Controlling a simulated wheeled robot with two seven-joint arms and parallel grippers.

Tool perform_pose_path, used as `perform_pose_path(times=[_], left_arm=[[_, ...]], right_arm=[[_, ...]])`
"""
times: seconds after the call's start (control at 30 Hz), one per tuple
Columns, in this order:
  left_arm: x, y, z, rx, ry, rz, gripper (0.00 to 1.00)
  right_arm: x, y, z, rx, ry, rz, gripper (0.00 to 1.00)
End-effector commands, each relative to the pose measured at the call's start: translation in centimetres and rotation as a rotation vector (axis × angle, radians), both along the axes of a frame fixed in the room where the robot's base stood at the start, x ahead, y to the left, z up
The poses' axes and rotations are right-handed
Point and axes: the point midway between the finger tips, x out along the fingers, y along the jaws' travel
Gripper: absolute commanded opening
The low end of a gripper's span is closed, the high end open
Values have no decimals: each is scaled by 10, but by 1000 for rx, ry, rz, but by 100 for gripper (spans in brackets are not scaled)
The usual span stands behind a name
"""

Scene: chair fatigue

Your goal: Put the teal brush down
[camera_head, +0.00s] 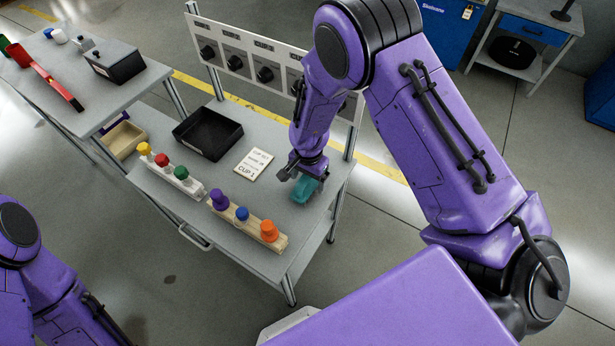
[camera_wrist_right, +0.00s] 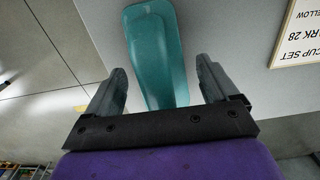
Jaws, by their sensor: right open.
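The teal brush (camera_head: 304,190) lies at the right end of the grey workbench (camera_head: 255,130). My right gripper (camera_head: 302,174) is right at the brush, coming down from above. In the right wrist view the teal brush (camera_wrist_right: 154,52) extends between and beyond the two fingers of my right gripper (camera_wrist_right: 160,80). The fingers stand apart with a gap on each side of the brush, so it is open. I cannot tell the brush's full underside contact, but it appears to rest on the bench. My left arm shows at the lower left; its gripper is out of frame.
A printed card (camera_head: 254,164) lies left of the brush, near a black tray (camera_head: 208,134). Two peg blocks (camera_head: 248,221) with coloured knobs line the front edge. A panel with dark knobs (camera_head: 236,62) stands at the back. The bench's right edge is close to the brush.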

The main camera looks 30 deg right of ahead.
Motion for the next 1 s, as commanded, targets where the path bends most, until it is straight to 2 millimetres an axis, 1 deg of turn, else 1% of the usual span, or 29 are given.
perform_pose_path(times=[0.07, 0.17, 0.4, 0.5, 0.6, 0.73, 1.0], left_arm=[[0, 0, 1, 0, 0, 0, 43], [0, 0, -1, 0, 0, 0, 43], [0, 0, -4, 0, 0, 0, 43], [0, 0, -4, 0, 0, 0, 43], [0, 0, -4, 0, 0, 0, 43], [0, 0, -4, 0, 0, 0, 43], [0, 0, -4, 0, 0, 0, 43]], right_arm=[[0, 0, 5, 1, -1, 1, 87], [2, 0, 19, 0, -4, 1, 87], [1, 0, 82, -1, -5, 2, 87], [1, 0, 103, 0, -4, 2, 87], [1, 0, 117, 0, -1, 2, 87], [0, 0, 124, -1, 0, 1, 87], [0, 0, 124, -1, 1, 1, 87]])
